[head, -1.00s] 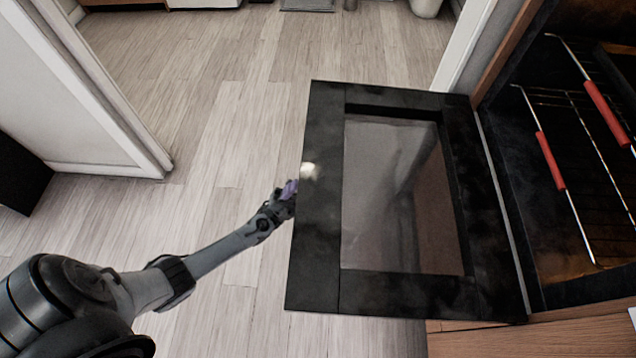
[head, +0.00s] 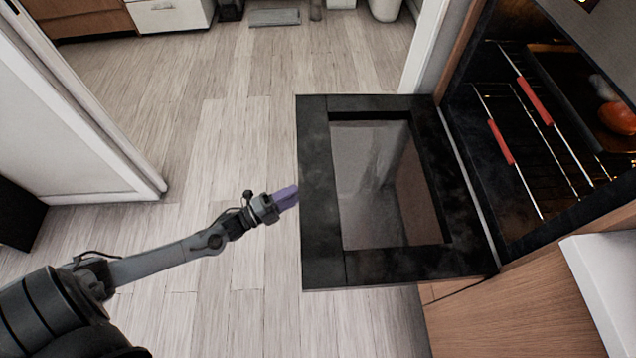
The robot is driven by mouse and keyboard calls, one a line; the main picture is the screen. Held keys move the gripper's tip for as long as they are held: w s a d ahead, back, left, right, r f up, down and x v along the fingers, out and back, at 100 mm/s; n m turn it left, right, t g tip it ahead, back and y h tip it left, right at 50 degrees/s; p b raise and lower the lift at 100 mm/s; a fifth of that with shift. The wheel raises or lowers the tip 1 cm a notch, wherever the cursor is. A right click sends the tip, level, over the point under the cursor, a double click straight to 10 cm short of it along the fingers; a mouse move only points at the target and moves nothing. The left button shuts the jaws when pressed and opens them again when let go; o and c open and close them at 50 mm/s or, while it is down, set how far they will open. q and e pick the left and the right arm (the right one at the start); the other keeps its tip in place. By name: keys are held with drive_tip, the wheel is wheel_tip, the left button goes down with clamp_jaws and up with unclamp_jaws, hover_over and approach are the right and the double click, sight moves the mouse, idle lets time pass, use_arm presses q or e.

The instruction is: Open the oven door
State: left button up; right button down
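The oven door (head: 320,225) is black with a glass window. It is swung down and lies about level, out from the oven (head: 520,215) at the right. The oven's inside is in plain view. My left gripper (head: 287,197) has purple fingertips and is at the door's left, outer edge. The fingers look close together, but whether they are open or shut is unclear, and I cannot tell if they touch the door. No door handle shows. My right gripper is not in view.
Wire racks with red front strips (head: 500,142) sit in the oven, with a tray holding reddish food (head: 617,118) behind. A white wall end (head: 80,120) stands at left. Wooden floor (head: 235,120) is clear between.

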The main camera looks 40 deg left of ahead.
use_arm(q)
drive_tip(key=b+x, duration=0.2)
drive_tip(key=x, duration=0.5)
drive_tip(key=shift+w+d+f+b, duration=0.1)
drive_tip(key=shift+w+d+b, duration=0.05)
drive_tip(key=shift+w+b, duration=0.2)
drive_tip(key=shift+w+d, duration=0.25)
drive_tip(key=shift+w, duration=0.3)
clamp_jaws()
drive_tip(key=shift+r, duration=0.25)
